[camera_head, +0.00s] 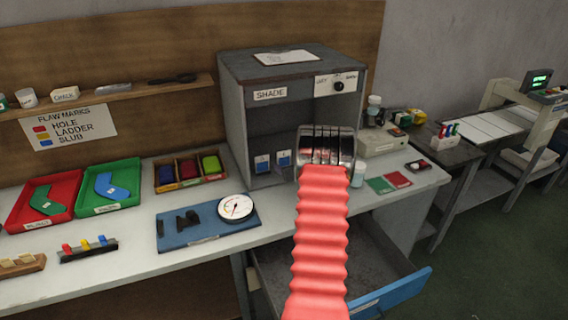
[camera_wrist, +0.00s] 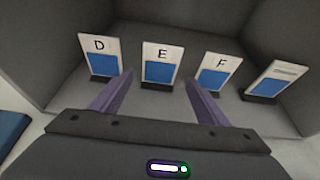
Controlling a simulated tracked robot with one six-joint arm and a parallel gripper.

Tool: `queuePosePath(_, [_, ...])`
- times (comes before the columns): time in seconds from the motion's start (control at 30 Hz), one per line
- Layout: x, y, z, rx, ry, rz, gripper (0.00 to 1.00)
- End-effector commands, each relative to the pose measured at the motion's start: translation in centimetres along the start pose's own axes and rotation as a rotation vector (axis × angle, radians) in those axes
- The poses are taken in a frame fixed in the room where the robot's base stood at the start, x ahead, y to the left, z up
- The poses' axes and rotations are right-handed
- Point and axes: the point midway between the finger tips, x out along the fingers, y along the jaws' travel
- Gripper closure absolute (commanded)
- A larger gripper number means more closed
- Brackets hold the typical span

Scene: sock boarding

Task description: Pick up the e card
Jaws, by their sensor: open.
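The E card (camera_wrist: 162,54) is a white card with a black letter E above a blue patch. It stands upright in a dark base inside the grey shade box (camera_head: 238,122), in the middle of the wrist view. My gripper (camera_wrist: 159,78) is open and empty, with one purple finger on each side of the E card's lower part in the picture. I cannot tell how far the fingertips are from the card. In the head view my gripper is largely hidden by my own arm, and the letters on the two visible cards are too small to read.
The D card (camera_wrist: 99,48) stands left of the E card, the F card (camera_wrist: 222,62) right, and another card (camera_wrist: 275,80) farther right. The box's walls and roof enclose this space. A round dial (camera_head: 236,208) and blue board (camera_head: 180,238) lie on the bench outside.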

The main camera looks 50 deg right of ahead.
Motion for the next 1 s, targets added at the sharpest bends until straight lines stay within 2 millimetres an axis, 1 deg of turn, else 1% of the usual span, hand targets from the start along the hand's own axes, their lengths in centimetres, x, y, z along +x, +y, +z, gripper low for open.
queuePosePath(0.17, [0.8, 0.1, 0.0, -0.001, 0.0, 0.001, 0.31])
queuePosePath(0.4, [3.5, 0.2, 0.0, 0.0, 0.0, 0.0, 0.31])
queuePosePath(0.53, [4.7, 0.2, 0.1, -0.001, -0.001, 0.001, 0.31])
queuePosePath(0.67, [5.2, 0.3, 0.1, 0.0, 0.0, 0.001, 0.31])
queuePosePath(1.0, [5.2, 0.3, 0.1, 0.0, 0.0, 0.001, 0.31])
